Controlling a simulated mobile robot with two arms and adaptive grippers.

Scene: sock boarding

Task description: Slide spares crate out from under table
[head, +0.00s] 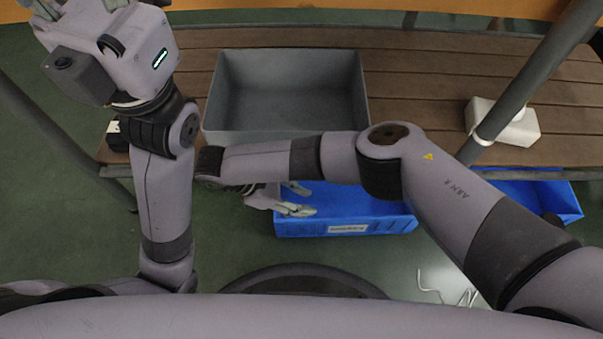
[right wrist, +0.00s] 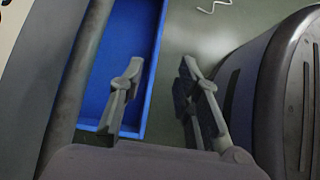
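A blue crate (head: 310,227) with a pale label on its front wall sits low at the table's front edge, its back part hidden by the table and my right arm. I cannot read the label for sure. My right gripper (head: 298,199) is at the crate's front left. In the right wrist view the gripper (right wrist: 162,65) is open and empty, one finger over the crate's inside (right wrist: 126,35) and the other over the floor beyond its wall. I cannot tell whether either finger touches. My left arm's end is raised at the upper left, its fingers not clearly shown.
Another blue crate (head: 568,200) is low at the right. Bent white wire (head: 466,298) lies on the green floor.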

